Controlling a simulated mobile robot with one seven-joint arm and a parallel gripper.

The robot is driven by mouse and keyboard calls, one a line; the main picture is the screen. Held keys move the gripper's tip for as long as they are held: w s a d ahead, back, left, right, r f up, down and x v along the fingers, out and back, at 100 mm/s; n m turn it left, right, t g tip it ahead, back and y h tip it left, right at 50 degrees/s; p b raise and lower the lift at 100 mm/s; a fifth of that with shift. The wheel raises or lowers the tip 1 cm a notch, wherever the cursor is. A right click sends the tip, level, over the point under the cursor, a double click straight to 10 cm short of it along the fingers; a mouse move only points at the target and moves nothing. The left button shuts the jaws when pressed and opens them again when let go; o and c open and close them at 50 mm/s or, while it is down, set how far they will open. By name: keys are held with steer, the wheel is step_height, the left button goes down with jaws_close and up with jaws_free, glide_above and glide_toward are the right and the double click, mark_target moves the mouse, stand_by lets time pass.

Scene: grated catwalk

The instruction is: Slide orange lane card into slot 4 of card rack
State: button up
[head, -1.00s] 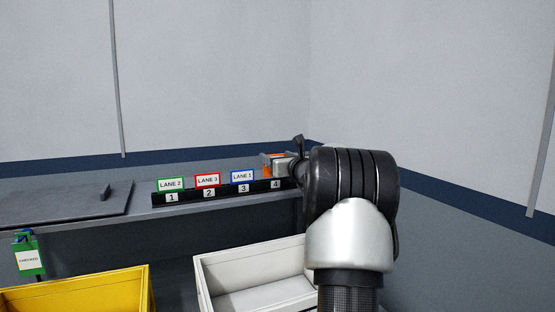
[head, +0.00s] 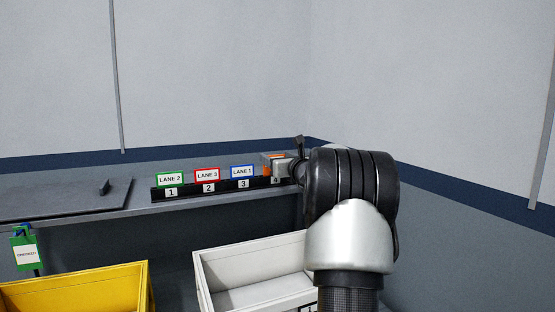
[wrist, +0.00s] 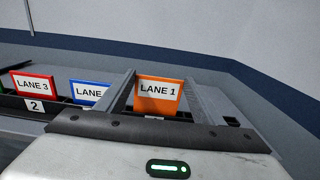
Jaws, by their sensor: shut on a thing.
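The orange card (wrist: 158,97), printed LANE 1, stands upright between the two fingers of my gripper (wrist: 160,80) in the wrist view. My gripper is shut on it. In the head view only a bit of the orange card (head: 274,169) shows behind my gripper (head: 271,160). The black card rack (head: 224,190) lies on the shelf, with slots labelled 1, 2, 3 and 4. The card is at the slot 4 end, low over the rack. My gripper hides part of label 4. I cannot tell how far its bottom edge is in the slot.
Slots 1 to 3 hold a green card (head: 170,180), a red card (head: 207,175) and a blue card (head: 242,172). The blue card (wrist: 88,92) is close beside my left finger. A white bin (head: 255,249) and a yellow bin (head: 75,288) stand below the shelf.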

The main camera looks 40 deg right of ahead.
steer(key=shift+f+b, duration=1)
steer(key=shift+f, duration=0.05)
steer(key=o, duration=1.5)
steer(key=shift+r, duration=0.1)
step_height(320, 180, up, 8)
steer(key=p, duration=0.6)
